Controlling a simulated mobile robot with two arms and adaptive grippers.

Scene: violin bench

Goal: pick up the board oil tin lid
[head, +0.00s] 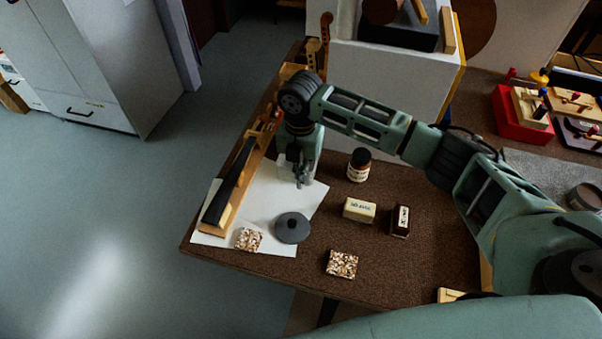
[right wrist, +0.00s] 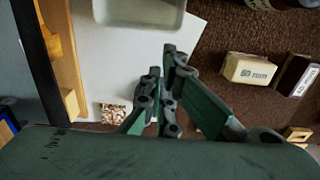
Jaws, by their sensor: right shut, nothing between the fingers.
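A dark grey round lid with a small knob (head: 292,228), which looks like the tin lid, lies on the white sheet (head: 262,191) near its front edge. My right gripper (head: 301,182) points down over the back part of the sheet, behind the lid and apart from it. It is shut and empty. In the right wrist view its fingers (right wrist: 163,64) are together, and I cannot make out the lid there; the fingers may hide it. My left gripper is not in view.
A violin neck with a black fingerboard (head: 229,183) lies left of the lid. Speckled squares (head: 249,239) (head: 342,264), a cream block (head: 359,210), a dark box (head: 400,221) and a brown jar (head: 359,165) stand around. A pale container (right wrist: 139,12) shows in the right wrist view.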

